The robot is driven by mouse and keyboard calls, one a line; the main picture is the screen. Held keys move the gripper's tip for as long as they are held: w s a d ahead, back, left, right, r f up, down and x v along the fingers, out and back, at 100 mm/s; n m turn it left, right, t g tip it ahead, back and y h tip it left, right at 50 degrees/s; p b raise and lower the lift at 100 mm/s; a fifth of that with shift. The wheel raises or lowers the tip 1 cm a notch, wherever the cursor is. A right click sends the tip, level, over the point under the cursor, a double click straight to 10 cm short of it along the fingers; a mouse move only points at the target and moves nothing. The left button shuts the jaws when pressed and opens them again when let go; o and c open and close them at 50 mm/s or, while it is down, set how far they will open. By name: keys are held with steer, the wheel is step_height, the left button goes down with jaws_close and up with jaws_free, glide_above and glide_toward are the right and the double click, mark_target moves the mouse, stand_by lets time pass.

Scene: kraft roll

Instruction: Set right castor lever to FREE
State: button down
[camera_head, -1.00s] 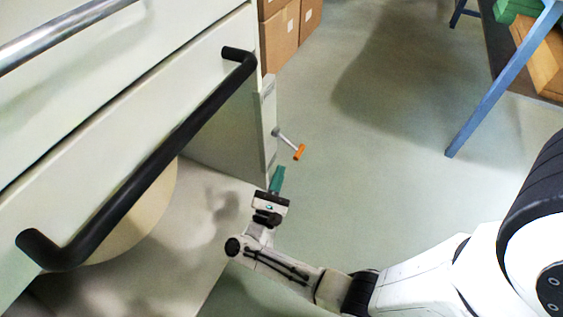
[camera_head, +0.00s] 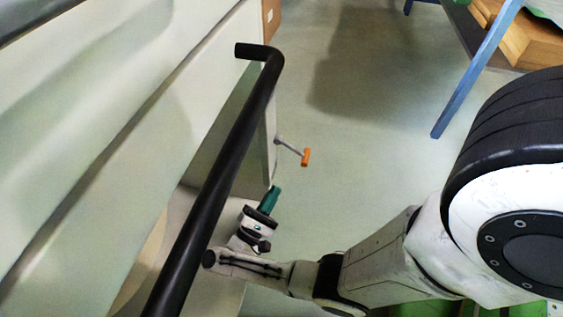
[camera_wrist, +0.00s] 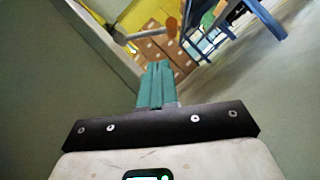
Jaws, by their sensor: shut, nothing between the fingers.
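The lever (camera_head: 292,150) has a grey stem and an orange end (camera_head: 306,157). It sticks out to the right from the lower edge of a pale cabinet. My gripper (camera_head: 275,190) has teal fingers, closed together and empty. In the head view it is just below and left of the orange end, with a gap between them. In the wrist view the lever's stem and orange end (camera_wrist: 171,27) show beyond and above the fingertips (camera_wrist: 158,66), apart from them. No FREE marking can be read.
A long black handle bar (camera_head: 220,180) crosses close in front of the cabinet (camera_head: 90,130), left of my gripper. Blue table legs (camera_head: 475,75) stand at the upper right. Cardboard boxes (camera_wrist: 155,52) lie beyond the lever. The floor right of the lever is clear.

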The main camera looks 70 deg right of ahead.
mark_target(292, 148)
steer(key=x, duration=1)
